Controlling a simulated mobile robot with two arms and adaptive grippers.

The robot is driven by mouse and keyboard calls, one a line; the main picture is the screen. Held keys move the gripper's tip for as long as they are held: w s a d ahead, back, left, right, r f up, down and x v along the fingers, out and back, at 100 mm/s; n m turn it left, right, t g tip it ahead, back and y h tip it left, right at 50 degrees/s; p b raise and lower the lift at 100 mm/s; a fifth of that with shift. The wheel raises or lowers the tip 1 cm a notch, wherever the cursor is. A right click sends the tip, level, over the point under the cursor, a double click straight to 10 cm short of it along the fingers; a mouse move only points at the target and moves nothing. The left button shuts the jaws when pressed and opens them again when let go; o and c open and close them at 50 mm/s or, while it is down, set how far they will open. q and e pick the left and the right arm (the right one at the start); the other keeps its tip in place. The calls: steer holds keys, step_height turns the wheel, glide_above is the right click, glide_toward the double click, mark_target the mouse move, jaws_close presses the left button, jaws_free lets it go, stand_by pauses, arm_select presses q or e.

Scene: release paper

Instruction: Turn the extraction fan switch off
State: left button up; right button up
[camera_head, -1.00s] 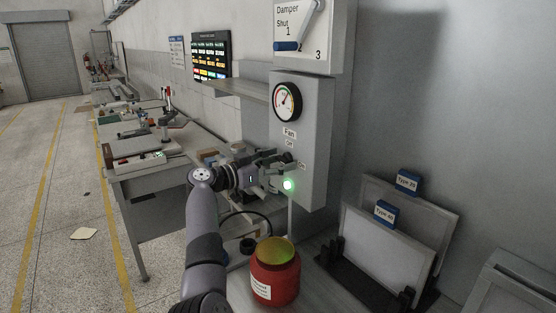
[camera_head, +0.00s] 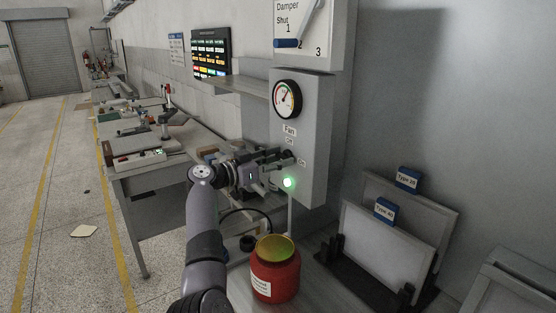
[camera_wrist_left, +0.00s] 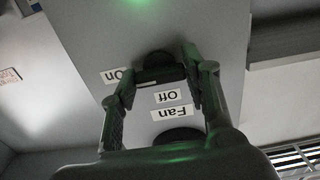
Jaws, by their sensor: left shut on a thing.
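The fan control box (camera_head: 316,140) is a grey panel on the wall with "Fan", "Off" and "On" labels. The fingers hide much of the knob in the head view. A green lamp (camera_head: 289,182) below is lit. My right gripper is not in view.
A round gauge (camera_head: 287,99) and a damper panel (camera_head: 312,35) with a blue-ended lever are above. A red jar (camera_head: 275,275) stands on the bench below my left arm. Framed filter panels (camera_head: 387,248) stand at the right. A long workbench (camera_head: 150,182) is at the left.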

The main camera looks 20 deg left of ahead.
arm_select(q)
steer(key=shift+f+n+b, duration=0.2)
steer(key=shift+n+b, duration=0.85)
steer(key=shift+n, duration=1.45)
steer(key=n, duration=0.2)
steer(key=shift+r+n+b, duration=0.15)
steer(key=shift+n+b, duration=0.15)
steer(key=shift+b, duration=0.05)
steer(key=n+p, duration=0.1)
steer(key=n, duration=0.3)
steer(key=shift+n, duration=0.3)
steer(key=n+p, duration=0.1)
steer(key=n, duration=0.2)
steer(key=shift+r+p, duration=0.1)
steer(key=shift+p, duration=0.2)
steer(key=shift+n+p, duration=0.55)
steer(key=shift+n, duration=0.75)
